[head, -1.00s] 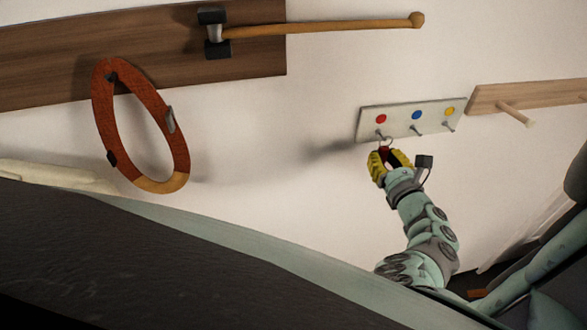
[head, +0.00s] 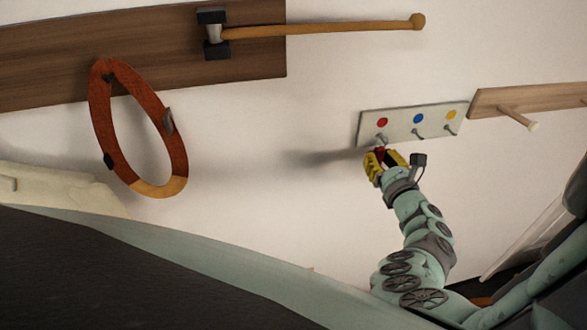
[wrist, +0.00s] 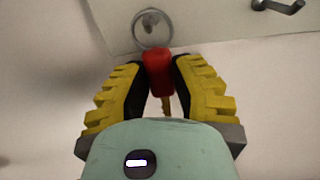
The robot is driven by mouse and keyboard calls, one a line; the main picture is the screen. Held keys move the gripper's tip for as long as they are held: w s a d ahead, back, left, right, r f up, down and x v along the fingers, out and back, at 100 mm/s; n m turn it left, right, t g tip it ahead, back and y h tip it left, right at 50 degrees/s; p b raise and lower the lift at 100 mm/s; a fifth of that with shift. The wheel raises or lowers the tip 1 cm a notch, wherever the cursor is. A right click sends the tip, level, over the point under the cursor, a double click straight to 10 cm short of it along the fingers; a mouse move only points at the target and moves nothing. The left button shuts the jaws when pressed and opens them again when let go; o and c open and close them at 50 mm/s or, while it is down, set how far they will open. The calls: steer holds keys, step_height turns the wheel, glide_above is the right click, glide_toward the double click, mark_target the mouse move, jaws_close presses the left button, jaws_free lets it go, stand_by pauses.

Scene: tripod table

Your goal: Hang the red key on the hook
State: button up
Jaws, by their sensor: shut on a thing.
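My gripper (head: 381,158), with yellow ribbed fingers, is shut on the red key (wrist: 158,72). The key's red head is between the fingertips in the wrist view, with its brass shaft pointing back toward the palm. A metal ring (wrist: 152,28) at the key's head stands out beyond the fingertips. In the wrist view the ring overlaps the end of a hook (wrist: 151,18); I cannot tell whether it is around it. The pale hook board (head: 399,124) carries red, blue and yellow dots with a hook below each. My gripper is just below the hook under the red dot (head: 382,122).
A wooden peg rail (head: 519,101) is right of the board. The wall between is bare. Another hook (wrist: 278,6) is at upper right in the wrist view.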

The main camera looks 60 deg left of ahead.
steer(key=o, duration=1)
steer(key=shift+c, duration=0.2)
steer(key=shift+d, duration=0.15)
steer(key=v, duration=1.1)
steer(key=shift+s+d, duration=0.15)
steer(key=shift+d, duration=0.2)
steer(key=shift+f, duration=0.15)
